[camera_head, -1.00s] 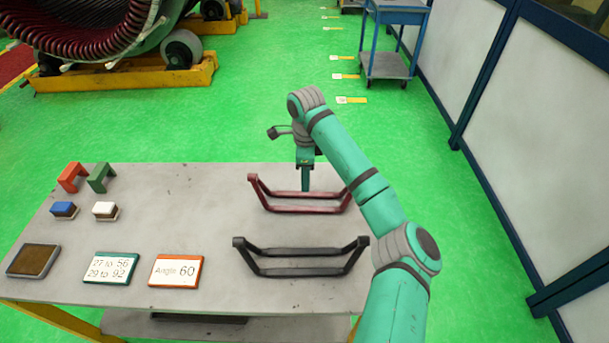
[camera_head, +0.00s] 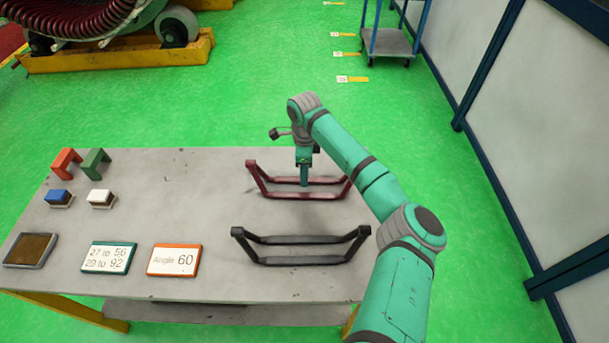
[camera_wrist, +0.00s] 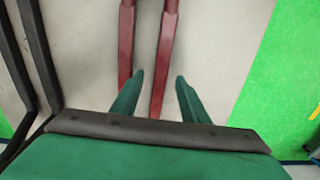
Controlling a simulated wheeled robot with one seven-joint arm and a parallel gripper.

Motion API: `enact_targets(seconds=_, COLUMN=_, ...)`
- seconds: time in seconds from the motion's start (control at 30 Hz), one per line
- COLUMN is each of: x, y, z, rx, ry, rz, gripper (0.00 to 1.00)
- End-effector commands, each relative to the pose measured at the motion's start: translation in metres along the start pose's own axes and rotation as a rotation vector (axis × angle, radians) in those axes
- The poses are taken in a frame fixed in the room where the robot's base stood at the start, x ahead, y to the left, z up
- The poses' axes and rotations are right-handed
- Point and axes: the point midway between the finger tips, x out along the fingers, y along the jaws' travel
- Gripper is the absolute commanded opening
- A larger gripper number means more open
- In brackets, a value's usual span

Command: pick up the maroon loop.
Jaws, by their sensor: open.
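The maroon loop (camera_head: 285,196) lies on the far right part of the grey table, with two long bars and raised ends. My gripper (camera_head: 304,183) points down at the middle of the loop. In the wrist view, my gripper (camera_wrist: 160,76) is open and empty, with green fingers. One maroon bar (camera_wrist: 165,55) runs between the fingers. The other bar (camera_wrist: 126,45) runs left of them and passes partly behind the left finger. I cannot tell whether the fingers touch the loop or how far above the table they are.
A black loop (camera_head: 300,261) lies nearer on the table (camera_head: 200,220). The table's middle is clear.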

Motion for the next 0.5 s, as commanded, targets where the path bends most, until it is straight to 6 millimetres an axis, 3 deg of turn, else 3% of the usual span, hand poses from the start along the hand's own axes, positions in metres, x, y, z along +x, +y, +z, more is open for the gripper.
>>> enact_targets(seconds=0.2, x=0.020, y=0.000, z=-0.001, rx=0.001, ry=0.000, rz=0.000, gripper=0.41)
enact_targets(seconds=0.43, x=0.021, y=0.000, z=-0.001, rx=0.001, ry=0.000, rz=0.000, gripper=0.41)
enact_targets(seconds=0.47, x=0.021, y=0.000, z=-0.001, rx=0.001, ry=0.000, rz=0.000, gripper=0.38)
enact_targets(seconds=0.5, x=0.021, y=0.000, z=-0.001, rx=0.001, ry=0.000, rz=0.000, gripper=0.29)
